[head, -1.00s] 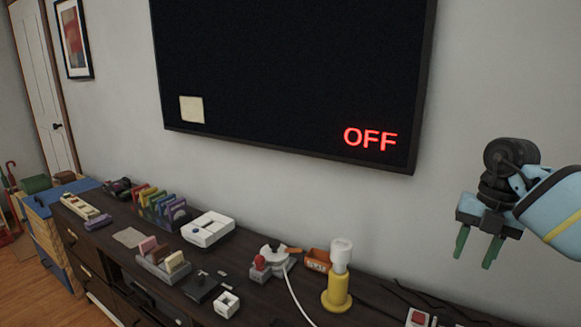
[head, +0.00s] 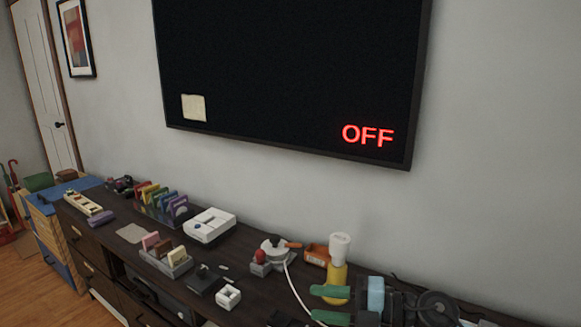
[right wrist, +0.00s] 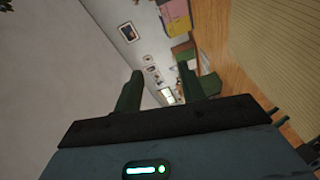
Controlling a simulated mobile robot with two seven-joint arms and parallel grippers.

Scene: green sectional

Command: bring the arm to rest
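My right gripper (head: 328,303) is low at the bottom right of the head view, its green fingers pointing left. Its two fingers are spread apart with nothing between them. From the head camera it overlaps the lower part of a yellow and white lamp-like object (head: 338,262); I cannot tell how far apart they are. In the right wrist view the same two fingers (right wrist: 168,95) stand apart and empty, with the room beyond. My left gripper is in neither view.
A dark sideboard (head: 130,247) runs along the wall, crowded with a white console (head: 209,225), coloured cases (head: 163,202) and a white cable (head: 297,290). A dark TV (head: 290,75) reading OFF hangs above. Wooden floor (head: 40,290) is clear at the lower left.

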